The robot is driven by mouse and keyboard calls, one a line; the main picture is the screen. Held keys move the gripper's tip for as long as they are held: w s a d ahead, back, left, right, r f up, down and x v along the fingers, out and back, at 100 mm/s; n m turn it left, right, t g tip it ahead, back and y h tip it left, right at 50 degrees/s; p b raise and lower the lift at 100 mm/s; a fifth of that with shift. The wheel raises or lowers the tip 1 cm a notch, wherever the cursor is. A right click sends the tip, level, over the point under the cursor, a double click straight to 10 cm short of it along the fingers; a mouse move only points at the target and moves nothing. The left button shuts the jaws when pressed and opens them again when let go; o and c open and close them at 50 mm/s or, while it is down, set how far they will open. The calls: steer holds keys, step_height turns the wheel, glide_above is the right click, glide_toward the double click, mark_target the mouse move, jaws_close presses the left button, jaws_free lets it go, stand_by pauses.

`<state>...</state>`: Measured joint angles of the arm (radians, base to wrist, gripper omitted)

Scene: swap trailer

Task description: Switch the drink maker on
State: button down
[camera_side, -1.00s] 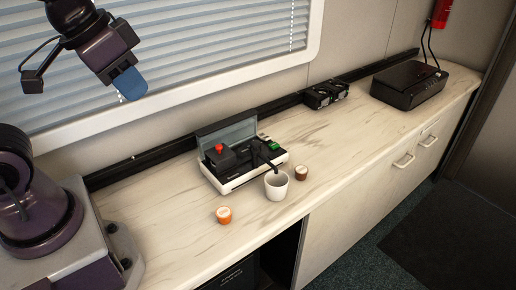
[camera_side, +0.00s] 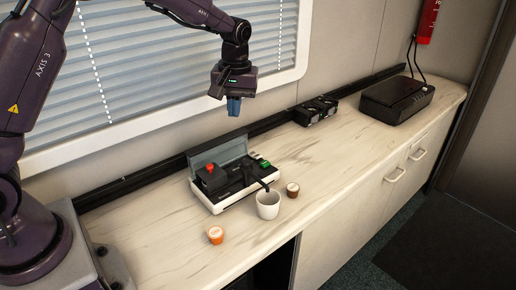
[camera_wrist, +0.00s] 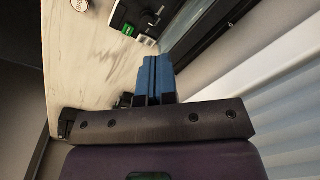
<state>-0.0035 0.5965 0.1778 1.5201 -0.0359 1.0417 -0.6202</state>
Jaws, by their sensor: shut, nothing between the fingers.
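The drink maker (camera_side: 222,205) is a black and white machine on the counter, with a raised grey lid, a red knob (camera_side: 210,168) and a green part (camera_side: 263,164). It shows partly at the top of the wrist view, with the green part (camera_wrist: 127,29). A white cup (camera_side: 268,211) stands upright at its front, under the spout. My gripper (camera_side: 234,106) has blue fingers and points down, shut and empty, in the air above the machine's back right. The blue fingers also show in the wrist view (camera_wrist: 152,76).
An orange capsule (camera_side: 216,235) and a brown capsule (camera_side: 293,190) stand on the counter (camera_side: 340,150) beside the cup. A small black device (camera_side: 315,111) and a black box with cables (camera_side: 397,99) stand further right. The window blind (camera_side: 130,75) is behind my arm.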

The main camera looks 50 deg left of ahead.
steer(key=w+a+f+n, duration=0.2)
steer(key=w+f+n, duration=0.1)
steer(key=w+n, duration=0.5)
steer(key=shift+w+n+y, duration=0.3)
steer(key=shift+n+y, duration=0.1)
steer(key=shift+n, duration=0.1)
glide_above(257, 156)
steer(key=a, duration=0.1)
step_height(257, 156, down, 10)
steer(key=shift+f, duration=0.15)
steer(key=shift+d+f, duration=0.25)
steer(key=shift+f, duration=0.3)
steer(key=shift+d+f, duration=0.2)
steer(key=shift+f, duration=0.3)
steer(key=shift+d+f, duration=0.2)
steer(key=shift+f, duration=0.4)
